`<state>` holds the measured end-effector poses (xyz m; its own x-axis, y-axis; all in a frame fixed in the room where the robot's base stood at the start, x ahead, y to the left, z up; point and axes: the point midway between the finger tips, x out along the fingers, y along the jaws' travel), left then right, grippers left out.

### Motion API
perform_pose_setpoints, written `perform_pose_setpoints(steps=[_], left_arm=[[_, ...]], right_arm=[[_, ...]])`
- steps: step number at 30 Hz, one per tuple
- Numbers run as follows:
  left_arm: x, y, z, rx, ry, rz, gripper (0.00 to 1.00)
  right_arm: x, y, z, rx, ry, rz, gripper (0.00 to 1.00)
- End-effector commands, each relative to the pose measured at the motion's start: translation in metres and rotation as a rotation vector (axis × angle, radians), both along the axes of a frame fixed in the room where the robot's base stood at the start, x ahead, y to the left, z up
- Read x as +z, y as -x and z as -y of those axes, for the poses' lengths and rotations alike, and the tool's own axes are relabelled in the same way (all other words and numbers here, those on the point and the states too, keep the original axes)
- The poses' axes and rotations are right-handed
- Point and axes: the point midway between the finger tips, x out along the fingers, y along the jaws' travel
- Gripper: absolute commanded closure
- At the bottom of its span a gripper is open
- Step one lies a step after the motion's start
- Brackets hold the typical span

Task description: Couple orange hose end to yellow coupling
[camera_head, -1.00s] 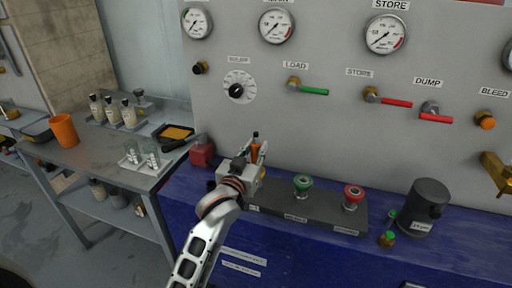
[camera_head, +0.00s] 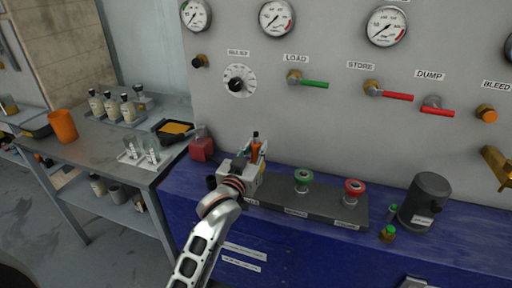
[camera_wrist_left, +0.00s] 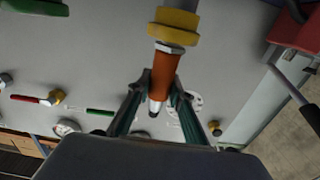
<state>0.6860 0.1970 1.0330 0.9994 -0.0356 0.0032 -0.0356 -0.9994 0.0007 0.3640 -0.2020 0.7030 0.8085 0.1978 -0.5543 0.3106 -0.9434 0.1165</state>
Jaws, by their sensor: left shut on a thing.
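My left gripper (camera_head: 256,158) is shut on the orange hose end (camera_head: 255,150), which stands about upright over the left end of the dark coupling block. In the left wrist view the left gripper's fingers (camera_wrist_left: 158,95) grip the orange hose end (camera_wrist_left: 163,72) from both sides, and a silver tip sticks out past them. The yellow coupling (camera_wrist_left: 178,22) is in line with the hose end, close against its hex nut. I cannot tell whether they are locked together. My right gripper is not in view.
On the dark block (camera_head: 265,190) stand a green coupling (camera_head: 303,178) and a red coupling (camera_head: 354,187). A dark cylinder (camera_head: 425,200) stands right of it, and a red container (camera_head: 201,147) left. The gauge panel rises close behind. The blue front edge is clear.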

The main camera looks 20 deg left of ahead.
Motion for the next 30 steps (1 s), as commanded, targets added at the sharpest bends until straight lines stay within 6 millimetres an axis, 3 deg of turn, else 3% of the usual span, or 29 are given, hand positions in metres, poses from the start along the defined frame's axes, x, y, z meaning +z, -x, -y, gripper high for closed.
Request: perform_pose_setpoints(steps=[5, 6, 8, 20, 23, 30], left_arm=[[-0.005, 0.0, 0.0, 0.001, -0.001, -0.004, 1.0], [-0.005, 0.0, 0.0, 0.001, -0.001, -0.005, 0.72], [-0.005, 0.0, 0.0, 0.001, -0.001, -0.005, 0.6], [-0.005, 0.004, 0.0, 0.001, -0.001, -0.006, 0.6], [-0.006, 0.014, -0.001, 0.001, -0.001, -0.007, 0.6], [-0.006, 0.061, -0.003, 0.001, 0.0, -0.007, 0.6]], right_arm=[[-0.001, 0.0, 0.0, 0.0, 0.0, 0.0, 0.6], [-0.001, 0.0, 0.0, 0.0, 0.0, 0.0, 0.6], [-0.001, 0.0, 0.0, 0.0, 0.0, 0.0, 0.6], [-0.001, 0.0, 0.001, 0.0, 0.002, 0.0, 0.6], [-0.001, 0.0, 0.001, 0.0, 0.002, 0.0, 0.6], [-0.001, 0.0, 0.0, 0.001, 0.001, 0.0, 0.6]])
